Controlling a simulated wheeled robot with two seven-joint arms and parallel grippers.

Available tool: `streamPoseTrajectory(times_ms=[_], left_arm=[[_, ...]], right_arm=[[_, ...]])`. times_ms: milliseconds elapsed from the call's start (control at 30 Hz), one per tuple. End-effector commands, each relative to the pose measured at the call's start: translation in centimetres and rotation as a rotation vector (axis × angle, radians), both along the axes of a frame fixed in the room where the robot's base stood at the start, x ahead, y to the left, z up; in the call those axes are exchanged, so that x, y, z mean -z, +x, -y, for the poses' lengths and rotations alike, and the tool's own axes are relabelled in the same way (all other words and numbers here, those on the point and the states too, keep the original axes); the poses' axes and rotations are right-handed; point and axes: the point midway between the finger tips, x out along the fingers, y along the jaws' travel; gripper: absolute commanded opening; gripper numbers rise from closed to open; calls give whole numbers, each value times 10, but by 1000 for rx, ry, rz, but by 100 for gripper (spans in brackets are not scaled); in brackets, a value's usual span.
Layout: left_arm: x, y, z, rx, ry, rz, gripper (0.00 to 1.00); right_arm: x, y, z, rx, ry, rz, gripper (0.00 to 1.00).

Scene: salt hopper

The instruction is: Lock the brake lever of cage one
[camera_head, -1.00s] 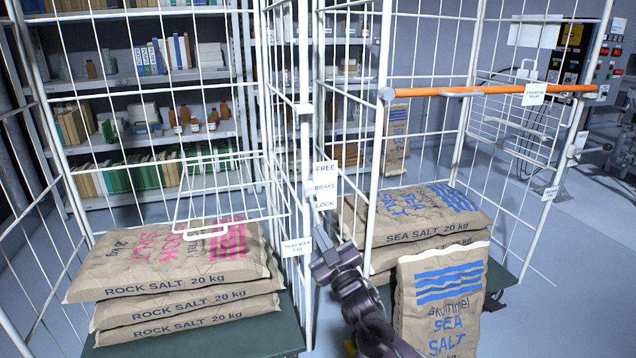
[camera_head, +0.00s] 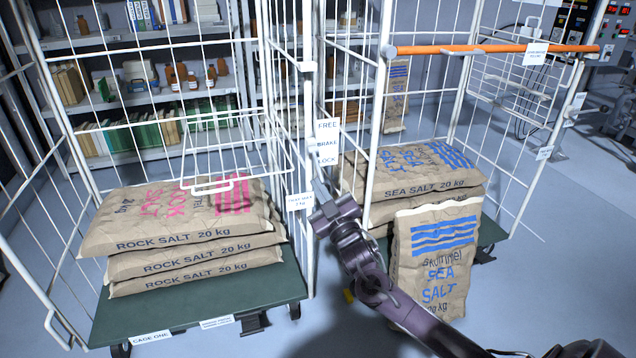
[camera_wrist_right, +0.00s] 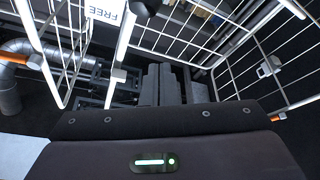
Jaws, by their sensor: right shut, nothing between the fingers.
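Cage one is the white wire roll cage at the left (camera_head: 312,90), with a green base and a label reading "CAGE ONE" (camera_head: 150,337). A white sign reading FREE, BRAKE, LOCK (camera_head: 327,142) is at its right front post; part of it shows in the right wrist view (camera_wrist_right: 104,10). I cannot make out the brake lever clearly; a dark round knob (camera_wrist_right: 147,6) at the top of the wrist view may be part of it. My right gripper (camera_head: 322,192) is shut and empty, just below the sign and beside the post. My left gripper is out of view.
Rock salt sacks (camera_head: 195,240) lie on cage one's base. A second cage with an orange bar (camera_head: 490,48) stands close on the right. A sea salt sack (camera_head: 435,262) stands upright beside my right arm. Floor is clear at far right.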

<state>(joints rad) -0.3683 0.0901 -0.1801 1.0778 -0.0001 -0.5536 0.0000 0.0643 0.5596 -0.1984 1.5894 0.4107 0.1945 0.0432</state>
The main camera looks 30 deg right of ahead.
Motion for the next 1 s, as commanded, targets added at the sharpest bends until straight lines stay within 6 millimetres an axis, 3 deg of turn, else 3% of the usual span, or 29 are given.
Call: streamPoseTrajectory(times_ms=[200, 400, 1000], left_arm=[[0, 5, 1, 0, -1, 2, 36], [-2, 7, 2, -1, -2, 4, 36], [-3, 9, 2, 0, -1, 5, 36]], right_arm=[[23, -43, -2, 1, -1, -1, 0], [32, -65, -3, 2, -1, 2, 0], [33, -70, -3, 2, -1, 5, 0]])
